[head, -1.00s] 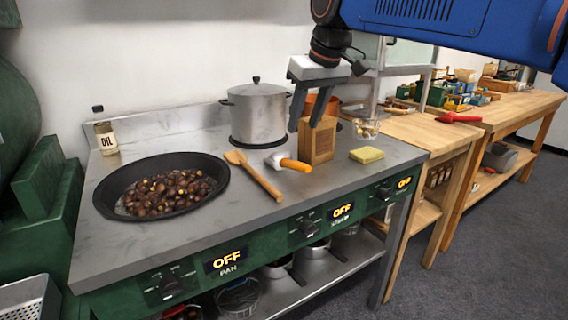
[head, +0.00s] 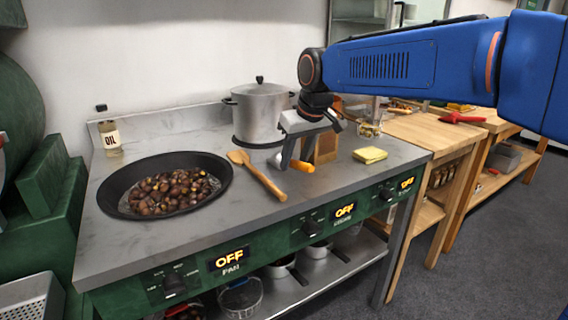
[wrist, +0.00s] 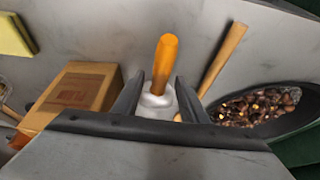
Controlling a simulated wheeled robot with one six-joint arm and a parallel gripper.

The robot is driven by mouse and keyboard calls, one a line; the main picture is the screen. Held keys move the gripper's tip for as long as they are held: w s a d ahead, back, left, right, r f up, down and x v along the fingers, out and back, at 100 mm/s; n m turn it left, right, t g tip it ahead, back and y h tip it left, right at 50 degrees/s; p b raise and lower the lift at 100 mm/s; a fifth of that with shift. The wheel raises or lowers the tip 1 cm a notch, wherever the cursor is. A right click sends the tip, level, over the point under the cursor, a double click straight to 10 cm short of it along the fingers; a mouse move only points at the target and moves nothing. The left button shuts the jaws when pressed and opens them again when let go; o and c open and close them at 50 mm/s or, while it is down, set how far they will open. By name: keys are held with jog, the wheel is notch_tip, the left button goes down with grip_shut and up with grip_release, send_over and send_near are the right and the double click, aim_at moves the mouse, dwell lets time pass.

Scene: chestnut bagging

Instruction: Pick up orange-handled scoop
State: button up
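The orange-handled scoop (head: 301,165) lies on the grey stove top, just right of the wooden spoon. In the head view my gripper hides most of it and only the orange handle end shows. In the wrist view its orange handle (wrist: 165,62) points away and its pale metal part (wrist: 157,102) sits between my two fingers. My gripper (head: 293,165) is above the scoop with its fingers apart, one on each side; it also shows in the wrist view (wrist: 156,92). I see gaps between the fingers and the scoop. The scoop's lower end is hidden behind the gripper body.
A steel pot (head: 259,112) is behind. A pan (head: 121,205) of chestnuts is at left; a yellow sponge (head: 370,155) is at right.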

aim_at(295, 160)
jog(key=shift+w+a+f, duration=0.15)
jog(key=shift+w+f, duration=0.05)
jog(key=shift+f, duration=0.35)
grip_shut()
notch_tip(295, 160, up, 10)
jog(key=shift+r, duration=0.1)
